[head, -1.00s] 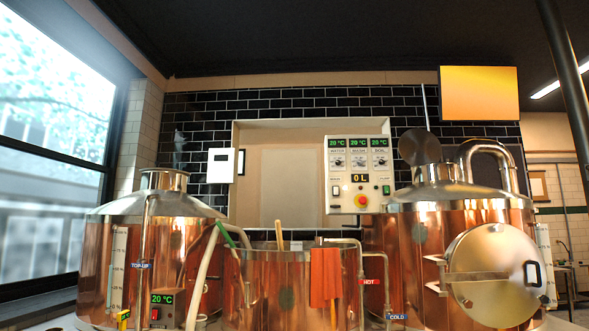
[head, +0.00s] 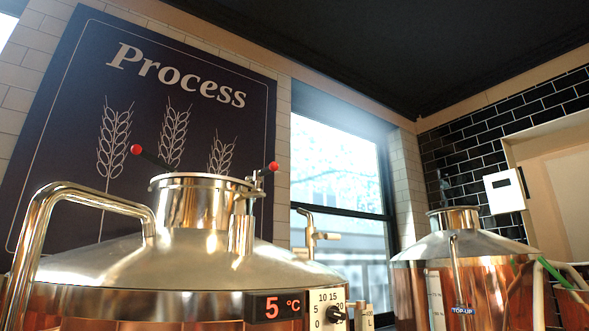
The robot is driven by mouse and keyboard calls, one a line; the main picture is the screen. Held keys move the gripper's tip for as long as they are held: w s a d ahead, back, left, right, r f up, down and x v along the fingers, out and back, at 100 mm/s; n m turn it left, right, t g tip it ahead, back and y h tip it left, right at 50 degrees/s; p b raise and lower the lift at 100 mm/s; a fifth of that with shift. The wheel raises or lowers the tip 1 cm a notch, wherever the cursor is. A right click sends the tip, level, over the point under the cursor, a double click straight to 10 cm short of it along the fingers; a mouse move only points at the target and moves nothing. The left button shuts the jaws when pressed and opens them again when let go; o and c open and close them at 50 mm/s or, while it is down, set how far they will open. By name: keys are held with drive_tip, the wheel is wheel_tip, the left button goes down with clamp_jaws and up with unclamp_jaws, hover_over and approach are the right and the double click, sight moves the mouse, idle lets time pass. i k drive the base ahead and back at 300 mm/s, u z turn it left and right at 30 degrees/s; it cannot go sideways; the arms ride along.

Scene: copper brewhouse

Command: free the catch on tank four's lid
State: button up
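A large steel-topped copper tank (head: 105,265) fills the lower left of the head view. Its narrow neck carries a flat round steel lid (head: 200,177). A metal catch with a red-ball lever (head: 260,180) sits at the lid's right edge. A dark lever with a red ball (head: 136,150) sticks up at the lid's left. I cannot tell whether the catch is fastened. A second copper tank (head: 455,240) with a short neck stands farther right, labelled TOP-UP. I see no tank number on either. My gripper is not in view.
A thick bent steel pipe (head: 85,190) rises left of the near tank's neck and joins its top. A 5 °C display (head: 275,307) and a dial panel (head: 327,308) are on its front. A tap (head: 312,236) stands behind, before the window (head: 340,165).

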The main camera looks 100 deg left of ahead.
sight(268, 170)
drive_tip(key=u, duration=3.55)
drive_tip(key=i, duration=0.4)
drive_tip(key=u, duration=0.05)
